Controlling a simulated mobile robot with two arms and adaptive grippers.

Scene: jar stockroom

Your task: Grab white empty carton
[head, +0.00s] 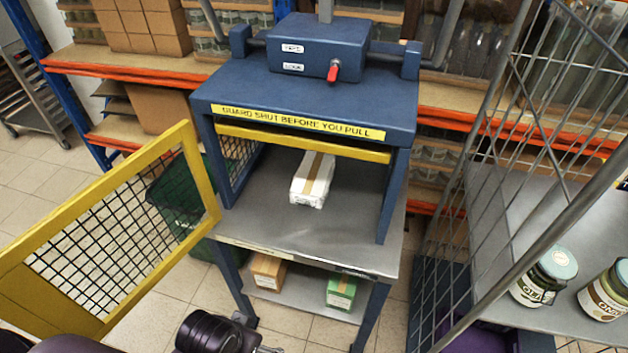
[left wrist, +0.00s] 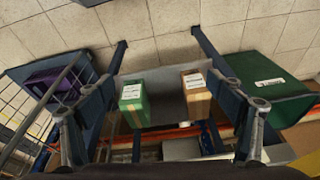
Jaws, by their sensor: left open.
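The white carton (head: 313,179) lies on the grey plate of the blue press, under its top housing. It has a tan tape strip along its top. The yellow mesh guard (head: 120,225) is swung open to the left, so the front of the press is clear. My left gripper (left wrist: 160,95) is open and empty in the left wrist view, its fingers wide apart. Between them show a green carton (left wrist: 134,98) and a brown carton (left wrist: 195,95) on the lower shelf. I cannot make out the white carton in that view. My right gripper is not in view.
The press (head: 300,105) has a yellow front bar and blue posts on both sides. The brown carton (head: 268,272) and green carton (head: 341,291) also show below the plate. A wire cage (head: 520,130) and jars (head: 545,275) stand at right. A green bin (head: 180,200) is behind the guard.

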